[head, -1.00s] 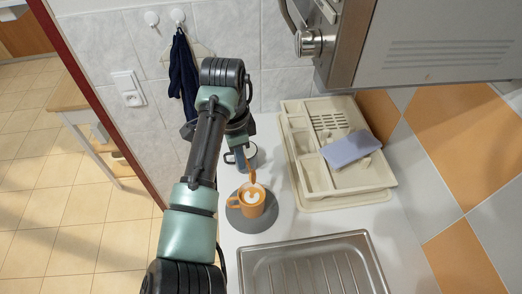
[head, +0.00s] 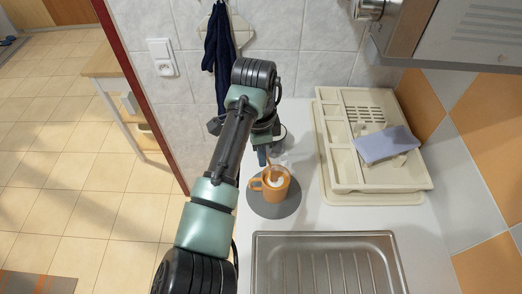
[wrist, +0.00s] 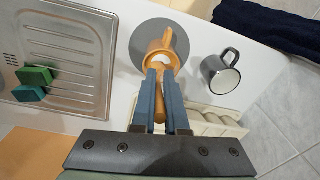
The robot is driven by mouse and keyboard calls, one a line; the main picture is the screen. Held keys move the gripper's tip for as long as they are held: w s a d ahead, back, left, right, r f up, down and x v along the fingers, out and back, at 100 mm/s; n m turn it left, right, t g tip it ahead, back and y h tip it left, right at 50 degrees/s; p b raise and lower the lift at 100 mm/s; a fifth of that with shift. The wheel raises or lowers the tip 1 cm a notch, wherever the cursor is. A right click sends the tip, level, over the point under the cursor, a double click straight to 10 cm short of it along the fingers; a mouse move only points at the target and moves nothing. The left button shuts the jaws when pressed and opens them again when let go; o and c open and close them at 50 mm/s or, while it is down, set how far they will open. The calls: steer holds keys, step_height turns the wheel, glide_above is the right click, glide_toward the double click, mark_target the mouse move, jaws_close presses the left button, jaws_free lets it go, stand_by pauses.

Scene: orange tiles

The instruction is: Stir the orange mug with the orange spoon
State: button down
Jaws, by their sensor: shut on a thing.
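The orange mug (head: 276,190) holds a drink with pale foam and stands upright on a round grey mat (head: 272,211), its handle to the left. In the wrist view the mug (wrist: 154,60) is just beyond my fingertips. My gripper (wrist: 161,74) is shut on the orange spoon (wrist: 160,98), whose handle runs between the blue fingers. In the head view my gripper (head: 263,158) is just behind the mug, and the spoon slants to its rim. I cannot tell whether the spoon's tip is inside the mug.
A dark mug (wrist: 220,73) stands beside the mat. A cream drying rack (head: 345,170) with a lilac block (head: 386,145) is at the right. A metal sink (head: 325,262) lies in front, with green blocks (wrist: 34,82) on it. A dark cloth (head: 219,58) hangs behind.

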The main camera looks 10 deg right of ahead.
steer(key=shift+w+d+f+b, duration=0.1)
steer(key=shift+d+f+b, duration=0.15)
steer(key=shift+f+b, duration=0.75)
steer(key=shift+w+d+f+b, duration=0.15)
steer(key=shift+f+b, duration=0.3)
steer(key=shift+f, duration=1.05)
steer(key=shift+d+f+b, duration=0.3)
steer(key=shift+f+b, duration=0.4)
steer(key=shift+f, duration=0.55)
steer(key=shift+s+r, duration=0.1)
steer(key=shift+s, duration=0.05)
